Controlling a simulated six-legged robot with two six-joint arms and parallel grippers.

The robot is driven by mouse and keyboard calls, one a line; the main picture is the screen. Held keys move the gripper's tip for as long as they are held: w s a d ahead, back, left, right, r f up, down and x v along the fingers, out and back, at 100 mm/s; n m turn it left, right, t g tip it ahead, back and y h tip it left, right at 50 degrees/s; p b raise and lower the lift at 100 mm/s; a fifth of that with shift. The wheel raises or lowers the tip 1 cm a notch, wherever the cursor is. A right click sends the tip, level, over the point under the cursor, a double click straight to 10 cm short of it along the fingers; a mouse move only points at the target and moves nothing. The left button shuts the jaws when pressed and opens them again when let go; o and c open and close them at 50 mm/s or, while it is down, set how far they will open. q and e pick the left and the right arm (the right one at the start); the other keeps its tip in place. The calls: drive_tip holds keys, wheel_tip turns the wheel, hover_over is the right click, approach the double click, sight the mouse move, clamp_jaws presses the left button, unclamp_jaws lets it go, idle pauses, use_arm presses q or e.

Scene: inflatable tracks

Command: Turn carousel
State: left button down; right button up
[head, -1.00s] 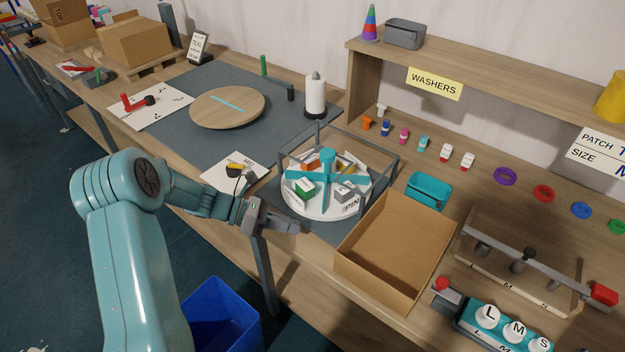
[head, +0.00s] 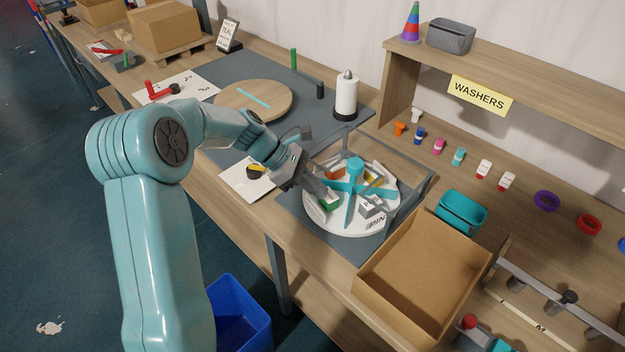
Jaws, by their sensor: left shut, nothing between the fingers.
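The carousel (head: 375,217) is a round white turntable with teal dividers and a teal centre hub (head: 354,166). It stands inside a grey open frame (head: 421,188) on the dark mat. Small items sit in its compartments, among them a green box (head: 329,202), a grey box (head: 371,206) and orange and yellow pieces. My left gripper (head: 318,188) is shut and empty. Its fingertips are at the left part of the carousel, close to the green box; I cannot tell whether they touch. The gripper hides part of the carousel's left rim. My right gripper is not in view.
An open cardboard box (head: 420,270) stands right in front of the carousel, with a teal bin (head: 461,212) behind it. The grey frame's posts stand around the carousel. A round wooden board (head: 253,101) and a paper roll (head: 346,97) are farther back.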

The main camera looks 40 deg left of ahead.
sight(336, 217)
use_arm(q)
drive_tip(key=x, duration=0.5)
drive_tip(key=shift+s+d+r, duration=0.15)
drive_tip(key=shift+s+d, duration=0.05)
drive_tip(key=shift+d, duration=0.15)
drive_tip(key=shift+w+f, duration=0.4)
drive_tip(key=shift+f, duration=0.1)
drive_tip(key=shift+s+d+r, duration=0.15)
drive_tip(key=shift+s+r, duration=0.05)
drive_tip(key=shift+s, duration=0.05)
drive_tip(key=shift+w+f, duration=0.2)
drive_tip(key=shift+w, duration=0.05)
drive_tip(key=shift+s+d+r+n+t, duration=0.15)
drive_tip(key=shift+d+n+t, duration=0.05)
drive_tip(key=shift+n+t, duration=0.1)
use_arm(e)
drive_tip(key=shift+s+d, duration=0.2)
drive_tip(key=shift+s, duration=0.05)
